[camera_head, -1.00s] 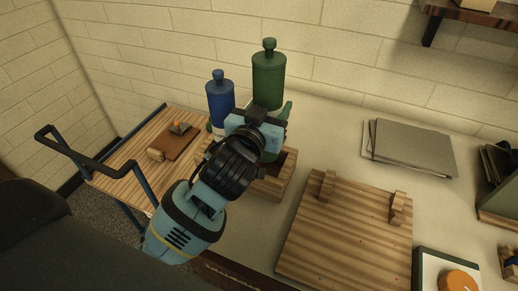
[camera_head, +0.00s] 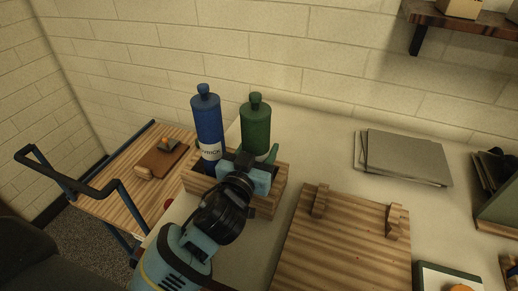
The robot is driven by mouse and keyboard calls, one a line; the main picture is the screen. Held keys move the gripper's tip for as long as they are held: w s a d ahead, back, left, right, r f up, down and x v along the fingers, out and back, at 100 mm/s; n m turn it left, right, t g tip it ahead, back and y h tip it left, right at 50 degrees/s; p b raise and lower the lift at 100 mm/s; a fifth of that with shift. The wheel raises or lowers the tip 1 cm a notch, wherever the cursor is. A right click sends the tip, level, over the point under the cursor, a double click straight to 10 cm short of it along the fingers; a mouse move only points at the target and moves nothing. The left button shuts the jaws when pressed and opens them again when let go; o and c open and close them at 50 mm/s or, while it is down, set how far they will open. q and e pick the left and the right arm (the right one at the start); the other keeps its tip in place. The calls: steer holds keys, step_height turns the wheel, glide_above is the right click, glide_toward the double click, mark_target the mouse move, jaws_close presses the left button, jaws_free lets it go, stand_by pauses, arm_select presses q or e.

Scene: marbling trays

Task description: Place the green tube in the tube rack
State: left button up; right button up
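The green tube (camera_head: 256,124) stands upright at the wooden tube rack (camera_head: 269,205), right of the blue tube (camera_head: 207,122). Its lower part is hidden behind my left gripper. My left gripper (camera_head: 262,158) is low at the rack's top, with a greenish finger showing at the tube's right side. It appears shut on the green tube; the other finger is hidden. The blue tube, with a white label, stands upright in the rack's left part. My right gripper is not in view.
A wooden board with two pegs (camera_head: 340,245) lies right of the rack. Grey sheets (camera_head: 402,157) lie behind it. A cart (camera_head: 120,200) with a small brown board stands at left. A dark box (camera_head: 500,205) stands at right.

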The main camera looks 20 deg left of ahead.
arm_select(q)
steer(key=shift+f, duration=0.1)
steer(key=o, duration=0.6)
steer(key=shift+f, duration=0.1)
steer(key=o, duration=0.4)
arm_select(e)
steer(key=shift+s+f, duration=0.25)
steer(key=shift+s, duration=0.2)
arm_select(q)
steer(key=shift+r, duration=0.35)
steer(key=s, duration=0.6)
steer(key=s+b, duration=0.1)
steer(key=s, duration=0.5)
steer(key=shift+a+f, duration=0.1)
steer(key=shift+a, duration=0.1)
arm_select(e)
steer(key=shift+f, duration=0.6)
